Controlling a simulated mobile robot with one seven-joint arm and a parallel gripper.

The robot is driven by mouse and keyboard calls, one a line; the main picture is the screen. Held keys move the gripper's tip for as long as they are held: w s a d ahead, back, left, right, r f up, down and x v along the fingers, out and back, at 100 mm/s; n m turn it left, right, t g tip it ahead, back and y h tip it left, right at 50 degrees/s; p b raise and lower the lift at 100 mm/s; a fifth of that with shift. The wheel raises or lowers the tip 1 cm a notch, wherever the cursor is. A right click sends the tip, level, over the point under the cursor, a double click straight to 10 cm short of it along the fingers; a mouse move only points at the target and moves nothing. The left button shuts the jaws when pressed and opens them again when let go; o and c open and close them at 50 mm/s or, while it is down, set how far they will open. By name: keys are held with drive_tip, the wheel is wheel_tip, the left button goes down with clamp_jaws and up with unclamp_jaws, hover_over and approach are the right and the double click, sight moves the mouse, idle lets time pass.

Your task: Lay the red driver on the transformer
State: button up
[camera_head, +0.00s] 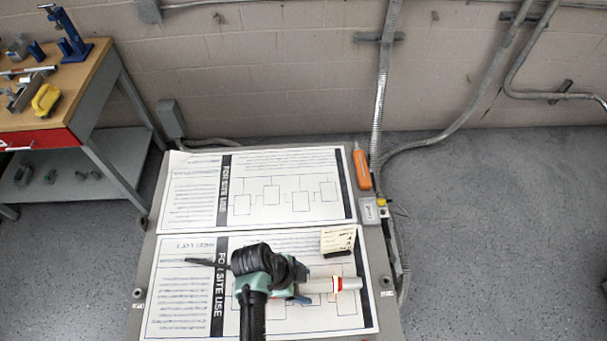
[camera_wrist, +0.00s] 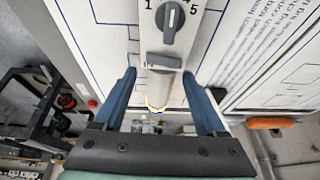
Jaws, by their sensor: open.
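I make out no clearly red driver. A thin tool (camera_head: 28,70) with a reddish part lies on the workbench, too small to identify. An orange-handled object (camera_head: 362,168) lies at the right edge of the printed sheets; an orange shape also shows in the wrist view (camera_wrist: 270,122). Which grey unit is the transformer I cannot tell. My gripper (camera_head: 312,287) is above the near sheet, pointing right, its blue fingers open. Contact is unclear.
A wooden-topped workbench (camera_head: 95,68) at upper left holds blue tools and a yellow item (camera_head: 46,99). Printed sheets (camera_head: 290,165) cover a grey platform (camera_head: 150,215). A small cream card (camera_head: 338,240) stands near my gripper. Conduits run along the wall; the floor at right is clear.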

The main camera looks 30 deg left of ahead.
drive_tip(key=shift+f, duration=0.1)
drive_tip(key=b+v, duration=0.2)
drive_tip(key=v, duration=1)
drive_tip(key=shift+r+b, duration=0.4)
drive_tip(key=shift+r, duration=0.1)
drive_tip(key=shift+w+d, duration=0.1)
drive_tip(key=shift+w, duration=0.05)
drive_tip(key=w+r+n+t+y, duration=0.45)
drive_tip(key=w+r+t, duration=0.35)
drive_tip(key=w+r, duration=1.1)
drive_tip(key=w+d+r+n+t+y, duration=0.1)
drive_tip(key=d+r+t, duration=0.1)
drive_tip(key=r, duration=0.6)
drive_tip(key=w+d+r+n+t, duration=0.1)
drive_tip(key=w+d+r+t, duration=0.15)
drive_tip(key=r, duration=0.55)
drive_tip(key=s+d+r+n+t, duration=0.1)
drive_tip(key=s+d+r+t, duration=0.2)
drive_tip(key=r, duration=0.6)
drive_tip(key=s+d+r+n+t+h, duration=0.1)
drive_tip(key=s+d+r+t, duration=0.3)
drive_tip(key=r, duration=0.6)
drive_tip(key=s+d+r+n+t+h, duration=0.1)
drive_tip(key=s+d+r+n+t, duration=0.2)
drive_tip(key=r, duration=0.7)
drive_tip(key=s+d+t, duration=0.1)
drive_tip(key=s+t, duration=0.1)
drive_tip(key=s, duration=0.1)
drive_tip(key=shift+s+r, duration=0.2)
drive_tip(key=shift+s, duration=0.1)
